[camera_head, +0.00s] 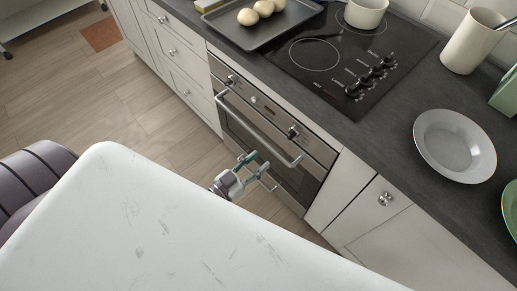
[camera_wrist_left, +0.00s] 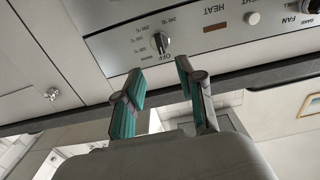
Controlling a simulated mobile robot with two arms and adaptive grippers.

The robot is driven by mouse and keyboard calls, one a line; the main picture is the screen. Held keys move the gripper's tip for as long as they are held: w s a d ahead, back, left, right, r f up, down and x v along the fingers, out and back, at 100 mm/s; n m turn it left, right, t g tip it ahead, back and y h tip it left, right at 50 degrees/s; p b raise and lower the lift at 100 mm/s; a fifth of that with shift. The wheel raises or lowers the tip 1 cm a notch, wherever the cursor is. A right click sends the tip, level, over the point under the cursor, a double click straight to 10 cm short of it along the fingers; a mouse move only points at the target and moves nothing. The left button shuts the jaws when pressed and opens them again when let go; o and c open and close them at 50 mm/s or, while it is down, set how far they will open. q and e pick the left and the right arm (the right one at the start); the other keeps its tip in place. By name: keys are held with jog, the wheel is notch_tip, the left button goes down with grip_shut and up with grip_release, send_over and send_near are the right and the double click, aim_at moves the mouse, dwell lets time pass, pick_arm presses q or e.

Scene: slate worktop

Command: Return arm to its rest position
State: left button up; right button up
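My left gripper (camera_head: 262,166) is in front of the oven, near the bar handle of its door in the head view. In the left wrist view, its two teal-padded fingers (camera_wrist_left: 160,88) stand apart with nothing between them. Beyond them is the oven's control panel with a black knob (camera_wrist_left: 160,42). I cannot tell whether the fingers touch the oven handle (camera_head: 262,135). My right gripper is in neither view.
The oven (camera_head: 280,132) is set into white cabinets under a slate worktop (camera_head: 395,135). On the worktop are a black cooktop (camera_head: 335,82), a tray with buns (camera_head: 245,38), a white pot (camera_head: 365,13), a cream utensil holder (camera_head: 470,42) and a grey plate (camera_head: 455,146). Open wooden floor (camera_head: 135,105) lies left.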

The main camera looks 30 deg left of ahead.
pick_arm(q)
jog(key=s+a+f+n+g+y, duration=0.15)
jog(key=s+f+g, duration=0.3)
jog(key=f, duration=0.75)
jog(key=s+a+f+m+g+y, duration=0.1)
jog(key=s+a+f+g+y, duration=0.3)
jog(key=f, duration=0.8)
jog(key=s+f+g, duration=0.3)
jog(key=s+f, duration=0.3)
jog(key=s, duration=0.5)
jog(key=s+f+g, duration=0.4)
jog(key=s+f, duration=0.3)
jog(key=s, duration=0.5)
jog(key=shift+s+d+f+n+y, duration=0.25)
jog(key=shift+d+n+y, duration=0.1)
jog(key=shift+d+n, duration=0.1)
jog(key=shift+g, duration=0.25)
